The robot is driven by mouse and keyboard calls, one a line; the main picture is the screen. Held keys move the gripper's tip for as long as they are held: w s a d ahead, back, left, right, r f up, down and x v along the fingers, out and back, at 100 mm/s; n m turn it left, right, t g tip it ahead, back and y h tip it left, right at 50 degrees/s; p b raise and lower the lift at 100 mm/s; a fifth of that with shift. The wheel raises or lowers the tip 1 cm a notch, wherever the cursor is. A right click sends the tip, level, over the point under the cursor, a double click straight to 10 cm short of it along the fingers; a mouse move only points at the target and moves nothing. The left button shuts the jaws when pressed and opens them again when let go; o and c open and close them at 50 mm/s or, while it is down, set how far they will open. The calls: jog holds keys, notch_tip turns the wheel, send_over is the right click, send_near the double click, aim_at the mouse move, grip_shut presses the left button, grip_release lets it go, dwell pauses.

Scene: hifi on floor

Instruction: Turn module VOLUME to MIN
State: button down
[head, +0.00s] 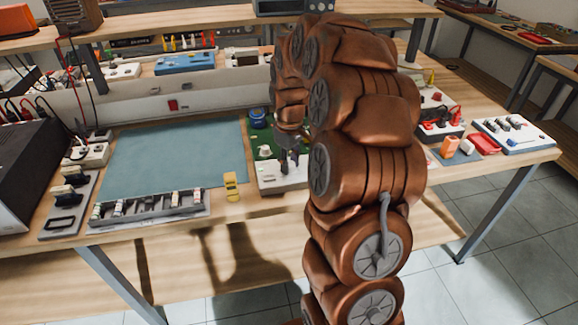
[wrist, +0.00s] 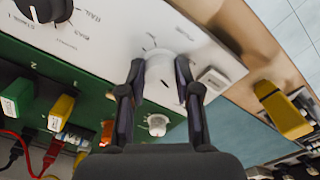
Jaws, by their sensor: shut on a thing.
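The module shows in the wrist view as a white panel (wrist: 110,35) beside a green board (wrist: 85,80). My gripper (wrist: 160,74) has one finger on each side of a white knob (wrist: 160,88) on the panel and is shut on it. Tick marks and small print surround the knob, but I cannot read its label or setting. A black knob (wrist: 42,6) sits at the upper left of the panel. In the head view, my gripper (head: 289,162) reaches down to the white panel (head: 285,182), and my arm hides part of the module.
A smaller white knob (wrist: 157,124) and a yellow connector (wrist: 61,113) are on the green board. A white square button (wrist: 214,79) is close to my gripper. A yellow object (head: 231,186) lies left of the module, by a bare blue-grey mat (head: 175,158) and parts tray (head: 150,209).

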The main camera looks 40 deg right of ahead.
jog(key=n, duration=1.2)
jog(key=shift+n+p, duration=0.4)
jog(key=shift+d, duration=0.1)
jog(key=c, duration=0.8)
grip_release()
jog(key=shift+w+r, duration=0.1)
jog(key=shift+r, duration=0.05)
notch_tip(320, 180, up, 12)
